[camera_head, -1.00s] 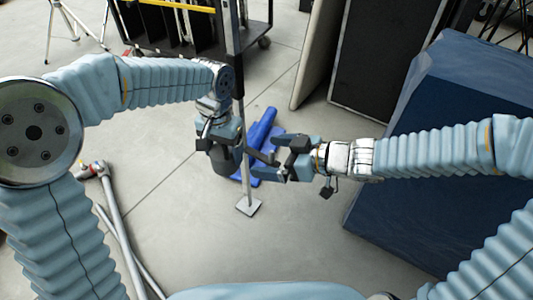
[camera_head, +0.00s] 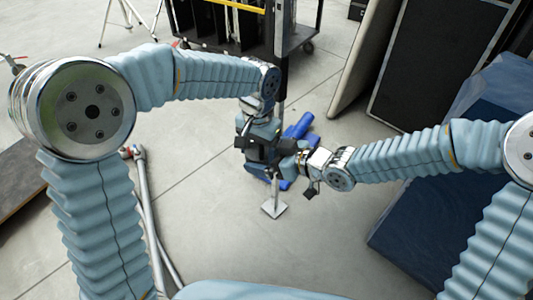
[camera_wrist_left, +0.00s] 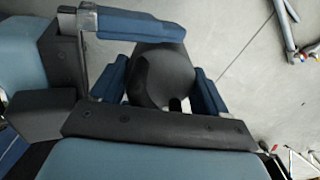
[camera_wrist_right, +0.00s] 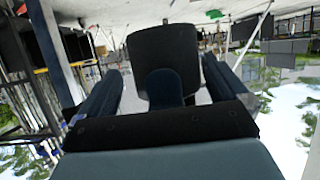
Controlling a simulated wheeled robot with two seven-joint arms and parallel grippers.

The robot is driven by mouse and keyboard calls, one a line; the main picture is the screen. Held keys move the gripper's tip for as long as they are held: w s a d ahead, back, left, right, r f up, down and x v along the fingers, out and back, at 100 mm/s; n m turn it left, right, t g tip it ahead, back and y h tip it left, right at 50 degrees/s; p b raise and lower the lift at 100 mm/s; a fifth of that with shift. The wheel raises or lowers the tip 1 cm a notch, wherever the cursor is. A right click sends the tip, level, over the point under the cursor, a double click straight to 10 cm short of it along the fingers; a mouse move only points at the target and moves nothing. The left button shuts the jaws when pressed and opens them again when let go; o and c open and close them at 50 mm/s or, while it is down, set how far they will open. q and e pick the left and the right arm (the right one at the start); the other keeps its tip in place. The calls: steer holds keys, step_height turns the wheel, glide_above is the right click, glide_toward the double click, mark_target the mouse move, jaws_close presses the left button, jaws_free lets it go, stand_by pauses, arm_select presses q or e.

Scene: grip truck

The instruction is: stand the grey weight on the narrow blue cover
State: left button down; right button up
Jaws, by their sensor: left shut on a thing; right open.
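The dark grey weight (camera_wrist_left: 162,75) is between the fingers of my left gripper (camera_wrist_left: 160,88), which is shut on it. It also shows in the right wrist view (camera_wrist_right: 165,50), between the spread fingers of my right gripper (camera_wrist_right: 163,85). My right gripper is open, with one finger passing beside the weight in the left wrist view. In the head view both grippers meet in the middle, my left gripper (camera_head: 262,150) above the floor. Blue covers (camera_head: 299,128) lie on the floor behind and below them, partly hidden; I cannot tell which is the narrow one.
A metal pole with a square foot (camera_head: 274,209) stands close to the grippers. A black cart (camera_head: 240,25) is behind. A large dark blue block (camera_head: 410,215) stands at right, and metal poles (camera_head: 150,210) lie at left. Bare floor lies between.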

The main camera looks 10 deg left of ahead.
arm_select(q)
steer(key=shift+r, duration=0.1)
steer(key=shift+s, duration=0.1)
arm_select(e)
steer(key=shift+w+d, duration=0.2)
steer(key=shift+w, duration=0.05)
jaws_close()
arm_select(q)
steer(key=shift+c, duration=2.3)
jaws_free()
arm_select(e)
steer(key=shift+r, duration=0.2)
arm_select(q)
steer(key=o, duration=0.5)
steer(key=shift+c, duration=0.2)
arm_select(e)
steer(key=shift+a, duration=0.1)
steer(key=shift+s+a, duration=0.1)
steer(key=shift+s, duration=0.05)
arm_select(q)
steer(key=shift+d, duration=0.1)
arm_select(e)
steer(key=shift+s+a, duration=0.1)
